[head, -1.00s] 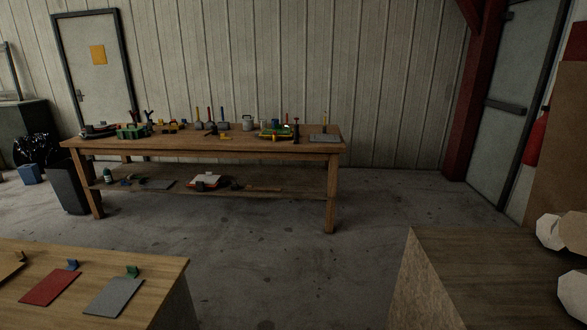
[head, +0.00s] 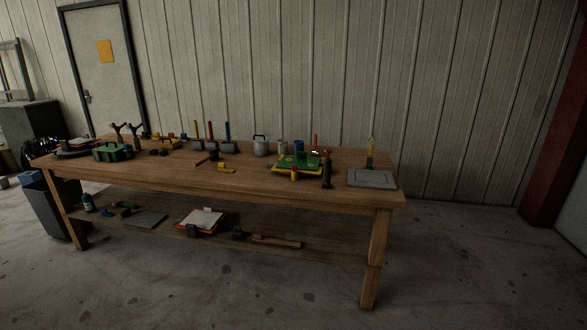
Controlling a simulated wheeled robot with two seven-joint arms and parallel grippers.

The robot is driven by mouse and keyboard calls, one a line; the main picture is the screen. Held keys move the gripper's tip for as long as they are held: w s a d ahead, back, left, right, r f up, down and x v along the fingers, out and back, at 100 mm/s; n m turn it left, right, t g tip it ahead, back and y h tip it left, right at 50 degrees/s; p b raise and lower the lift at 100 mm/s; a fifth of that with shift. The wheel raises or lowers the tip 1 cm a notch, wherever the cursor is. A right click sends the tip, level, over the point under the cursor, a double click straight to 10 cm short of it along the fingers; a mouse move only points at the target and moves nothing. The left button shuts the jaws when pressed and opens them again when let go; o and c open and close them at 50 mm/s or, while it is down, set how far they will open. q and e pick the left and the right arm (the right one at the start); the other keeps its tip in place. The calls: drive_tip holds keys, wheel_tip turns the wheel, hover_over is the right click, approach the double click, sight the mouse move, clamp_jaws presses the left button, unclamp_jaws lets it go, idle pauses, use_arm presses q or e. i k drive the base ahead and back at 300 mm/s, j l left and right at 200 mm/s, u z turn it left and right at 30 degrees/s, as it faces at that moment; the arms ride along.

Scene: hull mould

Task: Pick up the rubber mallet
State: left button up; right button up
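A tool with a dark head and a long wooden handle (head: 277,241) lies on the lower shelf of the workbench, right of the middle; it looks like the rubber mallet. A smaller tool with a dark head and a thin brown handle (head: 202,162) lies on the bench top; it is too small to tell what it is. Neither of my grippers is in view.
The wooden workbench (head: 350,204) stands ahead against the wall. Its top holds a green and yellow item (head: 297,163), a grey plate (head: 371,178), a green case (head: 113,152) and several upright-handled tools. A dark bin (head: 55,209) stands at its left. Floor in front is clear.

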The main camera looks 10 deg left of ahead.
sight(214, 156)
drive_tip(key=i+j+u, duration=0.1)
drive_tip(key=i+u, duration=0.2)
drive_tip(key=i, duration=0.35)
drive_tip(key=i+u, duration=0.25)
drive_tip(key=i, duration=0.4)
drive_tip(key=i+l+u, duration=0.3)
drive_tip(key=i, duration=0.3)
drive_tip(key=j, duration=0.1)
